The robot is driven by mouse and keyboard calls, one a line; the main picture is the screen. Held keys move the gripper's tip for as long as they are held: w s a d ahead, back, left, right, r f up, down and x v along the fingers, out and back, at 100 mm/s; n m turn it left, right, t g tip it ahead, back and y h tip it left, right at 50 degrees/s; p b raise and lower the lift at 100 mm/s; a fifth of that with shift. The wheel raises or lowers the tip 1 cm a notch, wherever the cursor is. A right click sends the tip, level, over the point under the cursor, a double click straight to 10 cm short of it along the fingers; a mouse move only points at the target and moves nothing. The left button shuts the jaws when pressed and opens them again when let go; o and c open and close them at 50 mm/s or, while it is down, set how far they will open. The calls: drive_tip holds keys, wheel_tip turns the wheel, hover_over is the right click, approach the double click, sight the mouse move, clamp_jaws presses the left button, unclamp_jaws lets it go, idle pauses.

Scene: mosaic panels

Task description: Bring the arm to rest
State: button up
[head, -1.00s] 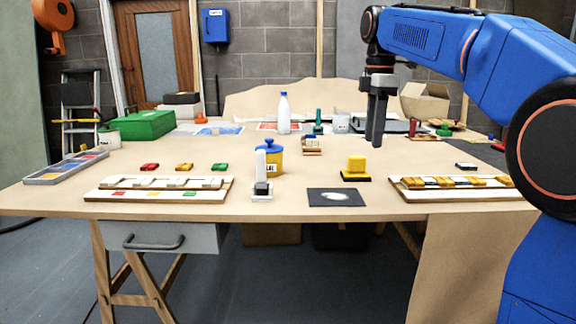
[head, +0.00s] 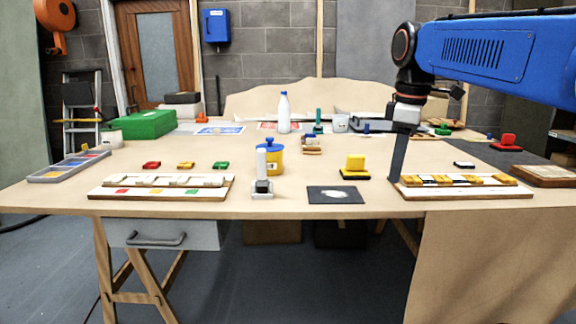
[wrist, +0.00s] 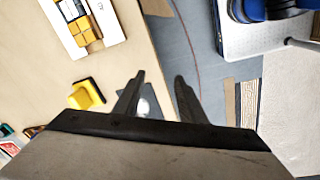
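My arm reaches in from the right in the head view, with the blue link high up and my gripper (head: 396,172) pointing down. The gripper is just left of the right-hand panel (head: 470,196), which carries a row of yellow-orange tiles. In the head view its fingers overlap edge-on. In the wrist view the two fingers of my gripper (wrist: 160,76) stand apart with nothing held between them. The gap looks over the table's front edge and the floor.
A yellow block on a black base (head: 355,167) and a dark mat with a white patch (head: 335,196) lie left of the gripper. The floor in front is clear.

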drive_tip(key=s+d+f+m+t, duration=0.1)
drive_tip(key=s+f+m, duration=0.5)
drive_tip(key=s+f, duration=0.6)
drive_tip(key=s+d+f+m+t, duration=0.2)
drive_tip(key=s+f+m, duration=0.4)
drive_tip(key=s+f, duration=0.5)
wheel_tip(320, 180, down, 2)
drive_tip(key=shift+s+d+f+m, duration=0.2)
drive_tip(key=shift+s+d+m, duration=0.2)
drive_tip(key=shift+d, duration=0.15)
